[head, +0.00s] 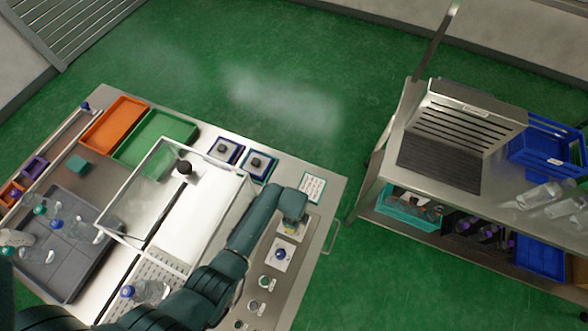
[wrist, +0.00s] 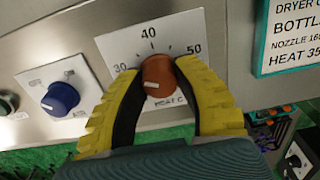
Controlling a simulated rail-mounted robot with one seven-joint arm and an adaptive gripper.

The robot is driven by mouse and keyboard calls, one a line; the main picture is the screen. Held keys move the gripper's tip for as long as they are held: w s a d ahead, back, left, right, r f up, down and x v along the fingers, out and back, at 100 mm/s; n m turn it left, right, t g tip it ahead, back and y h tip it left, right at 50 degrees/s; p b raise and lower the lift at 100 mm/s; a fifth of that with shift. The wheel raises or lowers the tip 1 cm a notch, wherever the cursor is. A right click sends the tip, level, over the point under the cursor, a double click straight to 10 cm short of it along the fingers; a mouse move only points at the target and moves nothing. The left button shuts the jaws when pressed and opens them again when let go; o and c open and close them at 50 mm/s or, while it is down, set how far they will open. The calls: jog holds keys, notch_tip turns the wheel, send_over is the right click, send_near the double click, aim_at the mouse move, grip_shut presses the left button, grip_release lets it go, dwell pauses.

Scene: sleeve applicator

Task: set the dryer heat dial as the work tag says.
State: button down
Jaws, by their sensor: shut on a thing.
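The orange-brown heat dial (wrist: 158,76) sits on a white plate (wrist: 125,48) marked 30, 40 and 50. A short white mark shows on the dial's left part, roughly toward the 30 side; its exact reading is hard to tell. My gripper (wrist: 160,85) is shut on the dial, one yellow finger on each side. In the head view my gripper (head: 292,212) is over the panel and hides most of the dial. The work tag (wrist: 290,40) is partly cut off at the upper right and reads HEAT 35; it also shows in the head view (head: 312,187).
A blue knob (wrist: 60,98) on its own white plate is left of the dial, with a green button (wrist: 8,103) beyond it. A clear-walled enclosure (head: 185,195) stands on the bench left of my arm. A metal cart (head: 440,160) stands apart at right.

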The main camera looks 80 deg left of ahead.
jog(key=m+p, duration=0.1)
jog(key=m, duration=0.4)
jog(key=shift+m, duration=0.4)
dwell(0.4)
jog(key=c, duration=0.7)
grip_release()
notch_tip(320, 180, up, 12)
